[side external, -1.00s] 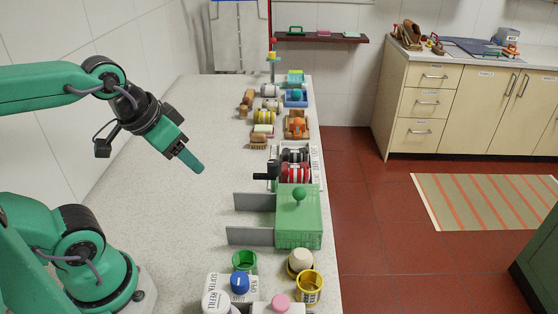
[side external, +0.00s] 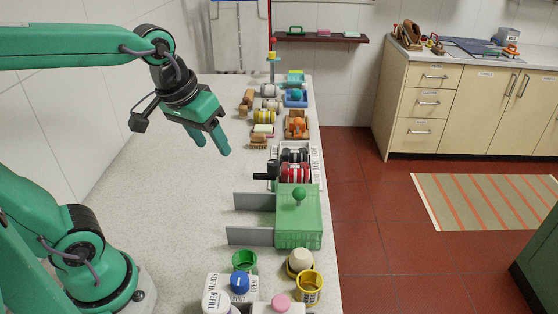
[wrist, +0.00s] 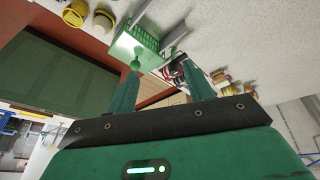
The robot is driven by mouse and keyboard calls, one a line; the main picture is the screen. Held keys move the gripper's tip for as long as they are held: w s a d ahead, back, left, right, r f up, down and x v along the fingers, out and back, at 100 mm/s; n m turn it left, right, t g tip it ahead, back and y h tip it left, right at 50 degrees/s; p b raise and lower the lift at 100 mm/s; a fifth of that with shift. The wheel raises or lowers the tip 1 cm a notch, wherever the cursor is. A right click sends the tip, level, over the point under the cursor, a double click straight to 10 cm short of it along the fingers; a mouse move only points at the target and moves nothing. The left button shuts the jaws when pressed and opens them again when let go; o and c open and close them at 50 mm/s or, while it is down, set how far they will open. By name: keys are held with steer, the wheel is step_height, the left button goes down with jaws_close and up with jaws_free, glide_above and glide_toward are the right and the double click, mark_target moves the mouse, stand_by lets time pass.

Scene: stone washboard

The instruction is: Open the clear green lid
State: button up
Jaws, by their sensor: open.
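The clear green lid (side external: 305,208) lies over a green box (side external: 298,239) with a perforated side, near the worktop's right edge, and looks closed. A round green knob (side external: 299,194) stands on it. The lid (wrist: 127,46) and its knob (wrist: 136,65) also show in the wrist view, beyond my fingertips. My gripper (side external: 214,148) is open and empty, above the worktop, up and to the left of the lid in the side view. Its two fingers (wrist: 160,72) are spread in the wrist view. Nothing touches the lid.
Grey panels (side external: 250,236) stick out left of the green box. Red and black rollers (side external: 294,172) sit behind it. A green cup (side external: 244,261), a yellow cup (side external: 309,288) and a blue-capped item (side external: 239,283) stand in front. The worktop (side external: 170,200) to the left is clear.

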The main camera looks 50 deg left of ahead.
steer(key=w+d+f+n+g, duration=0.1)
steer(key=w+d+n+g, duration=0.25)
steer(key=w, duration=0.55)
steer(key=n+g, duration=0.2)
steer(key=n, duration=0.3)
glide_above(300, 188)
steer(key=shift+y, duration=0.3)
steer(key=f, duration=0.7)
steer(key=shift+w+d+f, duration=0.2)
steer(key=shift+w, duration=0.2)
steer(key=shift+w+d+f+g, duration=0.25)
steer(key=shift+w+d+f, duration=0.1)
steer(key=shift+f, duration=0.15)
steer(key=shift+a+f, duration=0.1)
steer(key=shift+f, duration=0.05)
steer(key=shift+s+a+f, duration=0.15)
steer(key=shift+s+f, duration=0.05)
steer(key=shift+f, duration=1.05)
steer(key=shift+s+a+f, duration=0.1)
steer(key=shift+s+f, duration=0.15)
steer(key=shift+f, duration=0.95)
steer(key=shift+s+a+f, duration=0.15)
steer(key=shift+s+f, duration=0.05)
steer(key=shift+f, duration=1.05)
jaws_close()
